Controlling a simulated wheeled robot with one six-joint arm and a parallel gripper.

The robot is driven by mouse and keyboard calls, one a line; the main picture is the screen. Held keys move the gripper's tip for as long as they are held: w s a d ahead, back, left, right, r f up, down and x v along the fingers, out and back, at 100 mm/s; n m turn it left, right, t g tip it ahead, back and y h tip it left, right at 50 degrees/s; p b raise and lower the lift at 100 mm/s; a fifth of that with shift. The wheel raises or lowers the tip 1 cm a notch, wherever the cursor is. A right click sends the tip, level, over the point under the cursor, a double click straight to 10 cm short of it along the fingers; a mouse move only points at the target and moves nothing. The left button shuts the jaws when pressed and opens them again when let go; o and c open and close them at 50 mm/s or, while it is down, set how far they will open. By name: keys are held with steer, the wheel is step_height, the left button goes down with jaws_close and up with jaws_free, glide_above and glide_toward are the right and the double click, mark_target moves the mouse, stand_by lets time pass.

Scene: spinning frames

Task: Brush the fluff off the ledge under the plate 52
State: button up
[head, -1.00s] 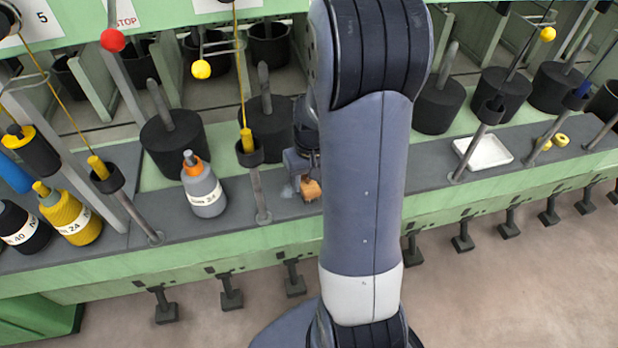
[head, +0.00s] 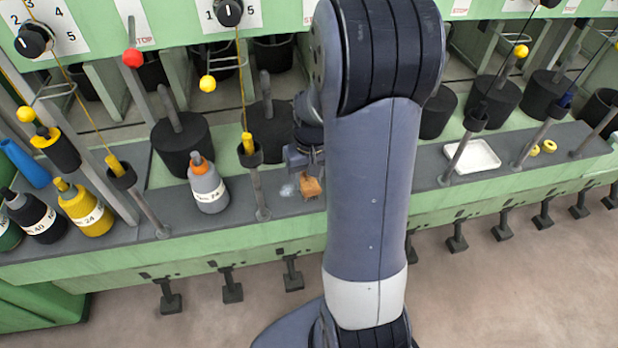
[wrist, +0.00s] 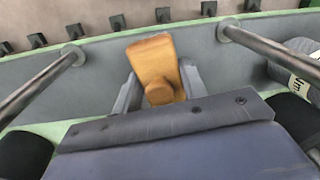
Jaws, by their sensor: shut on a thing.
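My gripper (head: 305,160) is low over the grey ledge (head: 235,205), left of my arm link, which hides part of the area. It is shut on an orange-brown wooden brush (head: 311,188). In the wrist view the brush (wrist: 155,60) sits between the two grey fingers (wrist: 160,90); its bristles cannot be made out. A small pale tuft of fluff (head: 287,189) lies on the ledge just left of the brush, with a small gap seen between them. No fluff can be made out in the wrist view. I cannot read a plate numbered 52.
A grey bottle with an orange cap (head: 208,185) stands left of an upright rod (head: 258,190). A yellow bottle (head: 85,208) and dark bottles are farther left. A white tray (head: 470,157) and yellow rings (head: 543,147) lie right. Black cans stand behind the ledge.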

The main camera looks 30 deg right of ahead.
steer(key=shift+r+p, duration=0.65)
steer(key=shift+r, duration=0.55)
steer(key=shift+f, duration=0.1)
